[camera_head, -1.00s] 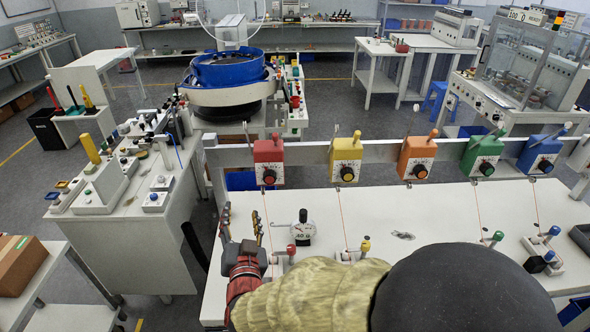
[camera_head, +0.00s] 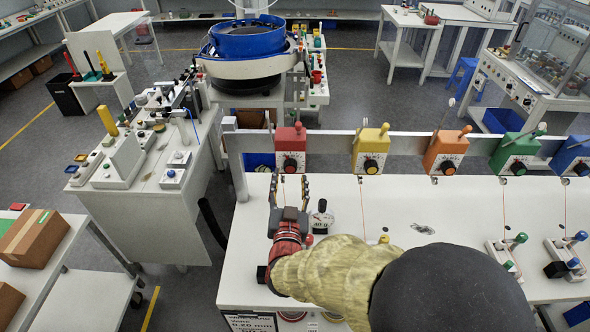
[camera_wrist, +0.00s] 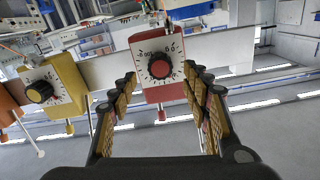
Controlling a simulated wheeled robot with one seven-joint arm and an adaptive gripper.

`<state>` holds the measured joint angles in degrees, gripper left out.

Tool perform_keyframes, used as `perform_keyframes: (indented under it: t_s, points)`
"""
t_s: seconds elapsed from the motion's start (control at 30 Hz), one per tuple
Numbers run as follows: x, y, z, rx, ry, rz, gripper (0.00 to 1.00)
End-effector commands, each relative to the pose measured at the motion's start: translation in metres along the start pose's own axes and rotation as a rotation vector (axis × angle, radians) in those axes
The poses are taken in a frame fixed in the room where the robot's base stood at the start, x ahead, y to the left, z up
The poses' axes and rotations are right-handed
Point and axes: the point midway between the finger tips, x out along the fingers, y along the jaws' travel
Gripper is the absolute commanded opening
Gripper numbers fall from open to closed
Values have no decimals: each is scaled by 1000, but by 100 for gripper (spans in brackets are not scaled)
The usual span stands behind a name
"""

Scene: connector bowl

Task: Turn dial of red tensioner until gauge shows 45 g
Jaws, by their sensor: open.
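The red tensioner (camera_head: 290,148) hangs on the grey rail at the left end of the row. Its black dial with a red centre (camera_head: 290,165) faces the front. In the wrist view the dial (camera_wrist: 160,65) lies ahead, framed between the fingers, with a numbered scale around it. My gripper (camera_head: 290,190) is open and empty, below and in front of the red tensioner, apart from the dial. The round gauge (camera_head: 321,219) stands on the white bench just right of my gripper. Its small print seems to read 40 g; the needle is too small to read.
The yellow (camera_head: 371,149), orange (camera_head: 446,152), green (camera_head: 515,152) and blue (camera_head: 572,154) tensioners hang to the right on the same rail (camera_head: 340,143). Thin wires run down to coloured-knob fixtures on the bench (camera_head: 460,210). A side table with tools (camera_head: 150,215) stands left.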

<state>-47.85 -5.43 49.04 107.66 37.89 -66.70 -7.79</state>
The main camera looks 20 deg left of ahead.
Motion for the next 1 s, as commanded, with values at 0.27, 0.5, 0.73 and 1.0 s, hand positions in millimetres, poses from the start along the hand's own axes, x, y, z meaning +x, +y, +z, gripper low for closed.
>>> perform_keyframes:
  t_s: [0.27, 0.5, 0.73, 1.0]
  points:
    - [39, 1, 1, 0, -2, 1, 48]
    - [48, 0, 0, 1, -1, 0, 48]
    - [48, 0, 0, 1, -1, 0, 45]
    - [48, 0, 0, 1, -1, 0, 30]
